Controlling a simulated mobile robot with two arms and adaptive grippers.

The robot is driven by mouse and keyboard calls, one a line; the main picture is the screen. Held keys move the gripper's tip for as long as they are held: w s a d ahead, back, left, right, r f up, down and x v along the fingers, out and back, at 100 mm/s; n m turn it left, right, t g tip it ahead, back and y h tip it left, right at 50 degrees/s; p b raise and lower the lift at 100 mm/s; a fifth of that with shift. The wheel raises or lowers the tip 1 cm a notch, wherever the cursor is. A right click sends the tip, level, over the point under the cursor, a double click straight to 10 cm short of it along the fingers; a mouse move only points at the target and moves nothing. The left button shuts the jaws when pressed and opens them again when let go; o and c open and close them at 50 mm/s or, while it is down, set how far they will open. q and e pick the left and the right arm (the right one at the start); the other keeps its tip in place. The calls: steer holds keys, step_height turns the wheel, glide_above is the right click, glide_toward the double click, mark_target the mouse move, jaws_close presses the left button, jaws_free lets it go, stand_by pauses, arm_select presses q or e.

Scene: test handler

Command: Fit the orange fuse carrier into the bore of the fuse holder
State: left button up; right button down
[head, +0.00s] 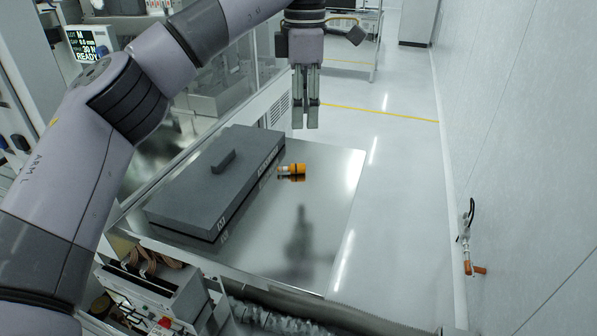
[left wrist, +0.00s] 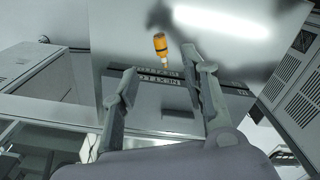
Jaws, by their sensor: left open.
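The orange fuse carrier (head: 293,169) lies on the shiny metal table top, close to the right side of a dark grey slab. It has a pale end pointing left. It also shows in the left wrist view (left wrist: 160,42), upper middle, beyond the fingertips, with its pale end toward me. My left gripper (head: 306,127) hangs fingers down above the table's far part, apart from the carrier. Its fingers stand apart and empty in the left wrist view (left wrist: 160,62). I cannot make out the fuse holder or its bore for certain. My right gripper is not in view.
The grey slab (head: 190,190) bears a small dark raised block (head: 223,161) and labels on its side. Glazed machine panels stand left; a white wall (head: 520,130) stands right. Equipment (head: 165,290) is at lower left.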

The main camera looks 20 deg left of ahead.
arm_select(q)
glide_above(303, 164)
step_height(303, 164, down, 5)
steer(key=shift+w+f, duration=0.1)
steer(key=shift+f+p, duration=0.35)
steer(key=shift+f, duration=0.2)
steer(key=f, duration=0.1)
steer(key=f+p, duration=0.2)
steer(key=f, duration=0.1)
steer(key=shift+s+a+f, duration=0.1)
steer(key=shift+s+a, duration=0.1)
steer(key=shift+a, duration=0.15)
steer(key=shift+f, duration=0.6)
steer(key=shift+c, duration=0.3)
jaws_close()
steer(key=shift+r, duration=0.15)
